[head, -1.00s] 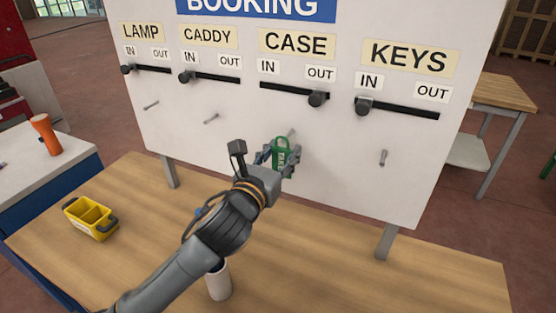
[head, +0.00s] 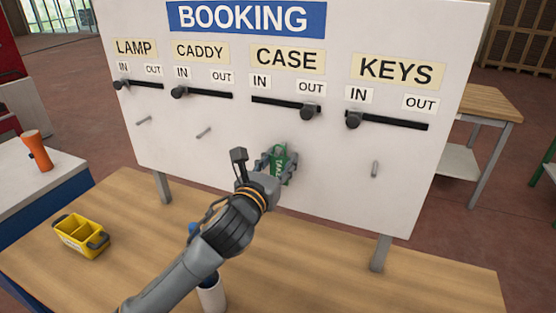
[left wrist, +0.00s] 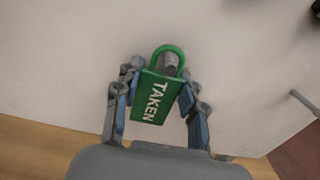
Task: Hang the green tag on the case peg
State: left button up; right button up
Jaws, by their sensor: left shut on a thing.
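The green tag (head: 279,162), a padlock-shaped plate with a loop on top, is in front of the board below the CASE label. My left gripper (head: 276,168) is shut on its sides. In the left wrist view the tag (left wrist: 154,98) reads TAKEN and leans slightly, between the two fingers of my gripper (left wrist: 157,108). The grey end of the case peg (left wrist: 170,63) shows inside the loop. I cannot tell whether the loop is around the peg or only in front of it. In the head view the case peg is hidden behind tag and gripper. My right gripper is not in view.
The white BOOKING board (head: 330,190) stands behind the wooden table (head: 330,265). The lamp peg (head: 143,121), caddy peg (head: 204,132) and keys peg (head: 375,169) are bare. The CASE slider (head: 309,112) is at OUT. A yellow caddy (head: 80,235) stands at left.

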pick_arm(q)
jog(key=shift+r, duration=0.1)
dwell(0.3)
jog(key=o, duration=0.8)
jog(key=shift+c, duration=0.2)
jog(key=shift+o, duration=0.8)
jog(key=shift+w+d, duration=0.1)
jog(key=shift+w, duration=0.05)
jog(key=shift+w+d, duration=0.1)
